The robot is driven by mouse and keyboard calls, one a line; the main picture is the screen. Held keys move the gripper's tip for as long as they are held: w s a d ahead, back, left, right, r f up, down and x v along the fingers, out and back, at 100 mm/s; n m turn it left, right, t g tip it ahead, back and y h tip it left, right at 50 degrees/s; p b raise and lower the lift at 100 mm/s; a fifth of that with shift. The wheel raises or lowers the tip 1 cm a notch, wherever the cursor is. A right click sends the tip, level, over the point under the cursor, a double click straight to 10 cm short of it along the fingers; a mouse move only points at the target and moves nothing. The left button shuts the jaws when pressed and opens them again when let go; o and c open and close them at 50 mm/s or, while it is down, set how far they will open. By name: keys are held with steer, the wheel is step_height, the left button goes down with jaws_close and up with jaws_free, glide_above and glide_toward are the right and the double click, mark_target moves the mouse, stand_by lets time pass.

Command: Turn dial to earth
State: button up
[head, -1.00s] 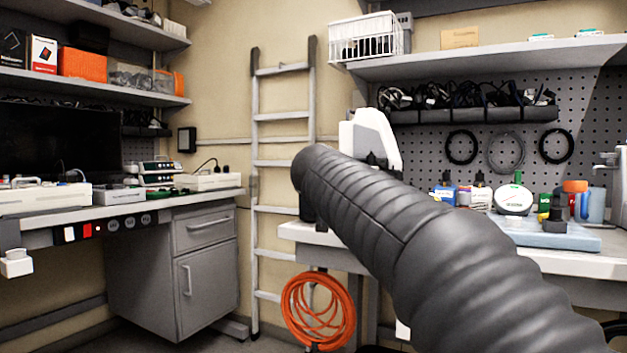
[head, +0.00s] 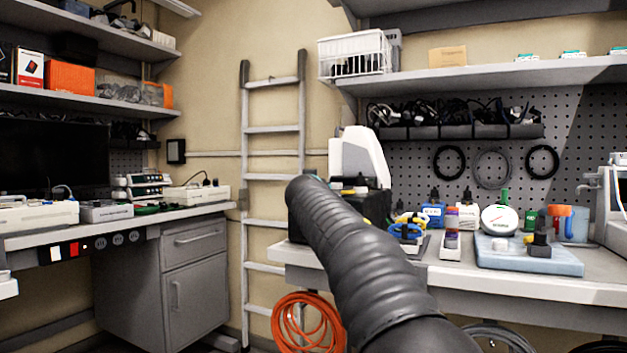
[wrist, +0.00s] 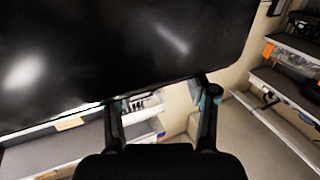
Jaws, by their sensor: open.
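I cannot make out a dial marked earth in either view. A round white gauge-like item (head: 500,219) stands on the right bench, too small to read. My gripper (wrist: 161,98) shows in the wrist view with its two dark fingers spread apart and nothing between them. A large dark glossy panel (wrist: 120,50) fills the upper part of that view, beyond the fingertips. In the head view my black sleeved arm covers the lower middle, and my gripper is hidden there.
The right bench (head: 460,297) holds a blue mat (head: 532,260), a white device (head: 362,155) and several small items. The left bench (head: 120,230) carries a monitor (head: 50,155) and instruments. A ladder (head: 273,129) and a coiled orange hose (head: 305,325) are between the benches.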

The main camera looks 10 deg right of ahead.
steer(key=shift+x, duration=0.85)
jaws_close()
